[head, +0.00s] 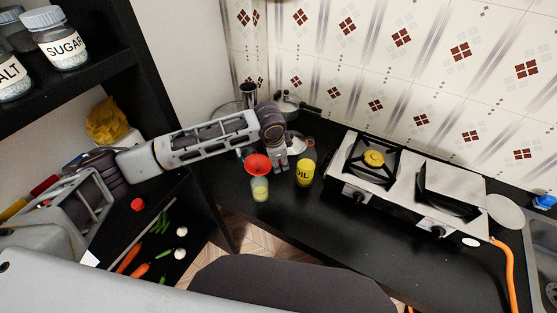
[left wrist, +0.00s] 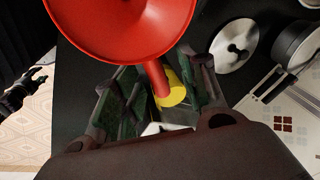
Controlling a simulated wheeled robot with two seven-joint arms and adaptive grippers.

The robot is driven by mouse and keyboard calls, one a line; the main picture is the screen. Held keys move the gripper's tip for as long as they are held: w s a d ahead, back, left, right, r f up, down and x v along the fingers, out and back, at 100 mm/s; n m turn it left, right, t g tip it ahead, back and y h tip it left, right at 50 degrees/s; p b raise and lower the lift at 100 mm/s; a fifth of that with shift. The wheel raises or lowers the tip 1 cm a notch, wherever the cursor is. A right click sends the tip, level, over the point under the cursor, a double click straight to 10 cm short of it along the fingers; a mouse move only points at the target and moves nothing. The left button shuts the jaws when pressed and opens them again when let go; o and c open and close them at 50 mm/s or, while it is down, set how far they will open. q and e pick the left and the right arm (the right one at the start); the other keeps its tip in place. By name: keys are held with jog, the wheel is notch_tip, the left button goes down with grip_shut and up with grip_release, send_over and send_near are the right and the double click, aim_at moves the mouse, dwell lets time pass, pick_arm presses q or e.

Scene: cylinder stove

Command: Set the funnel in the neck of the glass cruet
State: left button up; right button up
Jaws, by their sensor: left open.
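The red funnel (head: 258,163) stands wide end up, lined up over the glass cruet (head: 260,189), which holds pale yellow liquid. I cannot tell how far its spout sits in the neck. In the left wrist view the funnel (left wrist: 120,25) fills the top, and its red spout points down between the fingers. My left gripper (head: 282,163) is open, just right of the funnel; in the wrist view its fingers (left wrist: 160,105) are spread on either side of the spout. A yellow surface (left wrist: 173,90) shows behind the spout; I cannot tell what it belongs to.
A yellow OIL container (head: 305,174) stands close right of the gripper. The stove (head: 400,185) is further right, and pots (head: 290,106) stand behind the arm. A shelf with vegetables (head: 150,250) is at left. The counter front of the stove is clear.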

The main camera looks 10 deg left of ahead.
pick_arm(q)
jog(key=v, duration=1.1)
jog(key=shift+r, duration=0.3)
jog(key=shift+s+f, duration=0.1)
jog(key=shift+s, duration=0.05)
